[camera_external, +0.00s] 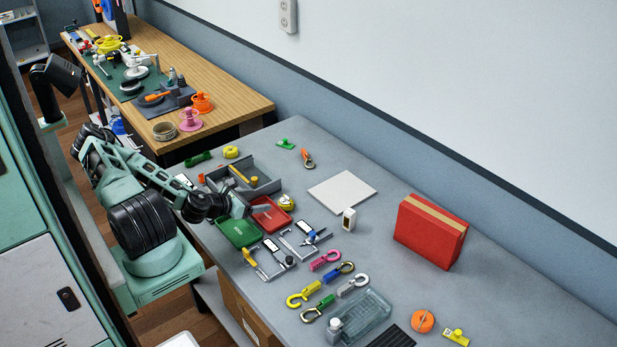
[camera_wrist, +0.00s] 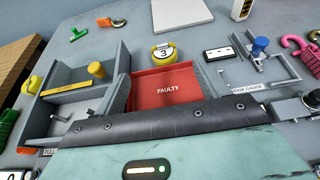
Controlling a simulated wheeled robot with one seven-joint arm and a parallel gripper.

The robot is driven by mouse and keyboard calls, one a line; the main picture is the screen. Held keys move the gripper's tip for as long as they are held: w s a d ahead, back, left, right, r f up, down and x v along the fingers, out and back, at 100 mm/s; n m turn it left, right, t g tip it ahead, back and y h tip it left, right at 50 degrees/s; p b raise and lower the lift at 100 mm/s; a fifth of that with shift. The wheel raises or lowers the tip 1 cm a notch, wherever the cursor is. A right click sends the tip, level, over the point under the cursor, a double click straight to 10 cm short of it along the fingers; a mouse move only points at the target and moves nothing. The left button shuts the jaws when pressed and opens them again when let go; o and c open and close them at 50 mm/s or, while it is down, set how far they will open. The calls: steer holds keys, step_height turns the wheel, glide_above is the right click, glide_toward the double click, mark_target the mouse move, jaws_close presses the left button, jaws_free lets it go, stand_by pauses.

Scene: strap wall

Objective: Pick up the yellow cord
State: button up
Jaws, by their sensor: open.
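A yellow coil (camera_external: 231,152) lies farther back, by the grey tray; I cannot tell which of these is the cord. My gripper (camera_external: 248,210) is open and empty, above the bench by the red tray (camera_external: 268,215), away from the yellow hooked piece. In the wrist view the red tray (camera_wrist: 166,88) reads FAULTY.
A green tray (camera_external: 239,232) and a grey divided bin (camera_external: 262,185) stand close to my gripper. A yellow round item marked 3 (camera_wrist: 163,53) sits behind the red tray. A red box (camera_external: 430,232) and clear case (camera_external: 360,318) stand right. The bench's back centre is fairly clear.

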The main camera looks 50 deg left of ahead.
mark_target(286, 198)
steer(key=b+x, duration=0.2)
steer(key=x, duration=0.8)
steer(key=shift+s+f+b, duration=0.1)
steer(key=shift+b, duration=0.2)
steer(key=shift+d+b+x, duration=0.2)
steer(key=shift+b+x, duration=0.75)
steer(key=shift+x, duration=1.7)
steer(key=shift+s+f, duration=0.1)
steer(key=c, duration=1)
